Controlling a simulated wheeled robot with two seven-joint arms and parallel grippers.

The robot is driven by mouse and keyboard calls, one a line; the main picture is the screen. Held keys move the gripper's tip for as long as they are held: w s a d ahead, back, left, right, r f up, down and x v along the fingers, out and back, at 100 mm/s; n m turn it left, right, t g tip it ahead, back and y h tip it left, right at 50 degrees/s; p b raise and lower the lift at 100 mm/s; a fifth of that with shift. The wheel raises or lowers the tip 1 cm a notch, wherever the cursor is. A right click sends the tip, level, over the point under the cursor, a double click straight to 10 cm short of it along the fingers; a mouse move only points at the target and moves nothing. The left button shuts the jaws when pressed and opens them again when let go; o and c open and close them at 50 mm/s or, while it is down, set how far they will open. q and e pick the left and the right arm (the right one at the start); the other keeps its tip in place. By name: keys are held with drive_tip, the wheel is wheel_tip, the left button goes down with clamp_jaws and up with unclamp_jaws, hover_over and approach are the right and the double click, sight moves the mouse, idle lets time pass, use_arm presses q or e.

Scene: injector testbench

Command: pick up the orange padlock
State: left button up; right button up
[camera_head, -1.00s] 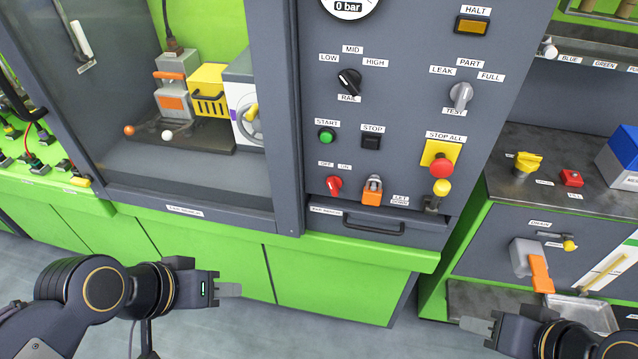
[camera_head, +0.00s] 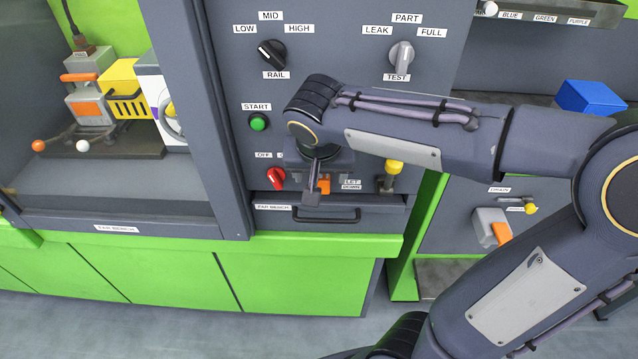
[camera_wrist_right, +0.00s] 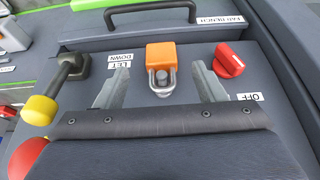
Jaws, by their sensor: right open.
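The orange padlock (camera_head: 324,186) hangs by a metal shackle on the grey panel, above the drawer handle. In the head view my right gripper (camera_head: 313,188) is in front of it and hides part of it. In the right wrist view the padlock (camera_wrist_right: 161,57) shows whole, its orange body and its shackle. The two fingers of my right gripper (camera_wrist_right: 159,88) are apart, one on each side of the padlock, with gaps on both sides. The gripper is open and empty. My left gripper is not in view.
The red OFF/ON knob (camera_wrist_right: 228,61) is close beside one finger. A yellow-tipped lever (camera_wrist_right: 55,92) is on the other side, near the LET DOWN label. The drawer handle (camera_head: 327,216) runs just below. A red button (camera_wrist_right: 28,158) shows at the corner.

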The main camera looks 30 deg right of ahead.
sight(319, 176)
drive_tip(key=x, duration=0.5)
drive_tip(key=shift+w+d, duration=0.1)
drive_tip(key=shift+w, duration=0.1)
drive_tip(key=shift+c, duration=0.3)
drive_tip(key=c, duration=1.1)
drive_tip(key=shift+c, duration=0.2)
drive_tip(key=shift+r, duration=0.1)
